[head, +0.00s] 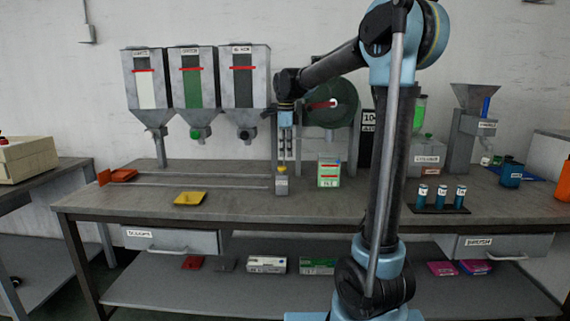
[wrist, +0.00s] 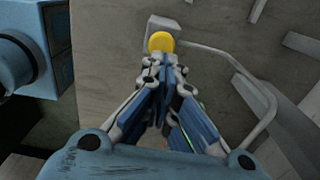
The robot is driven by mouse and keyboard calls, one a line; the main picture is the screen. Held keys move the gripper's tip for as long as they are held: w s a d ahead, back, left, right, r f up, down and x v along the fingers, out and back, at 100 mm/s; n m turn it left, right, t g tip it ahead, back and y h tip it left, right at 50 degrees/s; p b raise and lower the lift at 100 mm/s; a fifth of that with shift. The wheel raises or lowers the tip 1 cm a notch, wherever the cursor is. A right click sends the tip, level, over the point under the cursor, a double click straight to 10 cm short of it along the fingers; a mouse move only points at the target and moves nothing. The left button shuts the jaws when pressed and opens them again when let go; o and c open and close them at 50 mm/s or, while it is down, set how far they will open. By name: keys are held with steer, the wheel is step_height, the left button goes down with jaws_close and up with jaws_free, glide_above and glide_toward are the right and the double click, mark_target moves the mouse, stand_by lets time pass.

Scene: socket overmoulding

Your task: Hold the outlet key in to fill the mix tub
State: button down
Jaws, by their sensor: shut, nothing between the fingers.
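A yellow round button (wrist: 161,42) sits on a small grey block, with a bent grey rod beside it in the wrist view. I take it for the outlet key. In the head view a small grey post (head: 281,185) with a yellow top stands on the bench below my wrist. My gripper (wrist: 165,62) is shut and empty, its fingertips close to the near edge of the button. I cannot tell whether they touch it. In the head view my gripper (head: 285,118) points down and its fingertips are hard to make out. I cannot make out which container is the mix tub.
Three hoppers (head: 190,78) hang at the back left. A white and green box (head: 328,173) stands right of the post. A yellow tray (head: 190,198) lies at the front left. A rack (head: 440,209) of blue bottles stands at the right. The bench front between tray and post is clear.

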step_height(320, 180, up, 9)
steer(key=shift+s+f, duration=0.15)
steer(key=shift+f, duration=0.05)
stand_by(1.2)
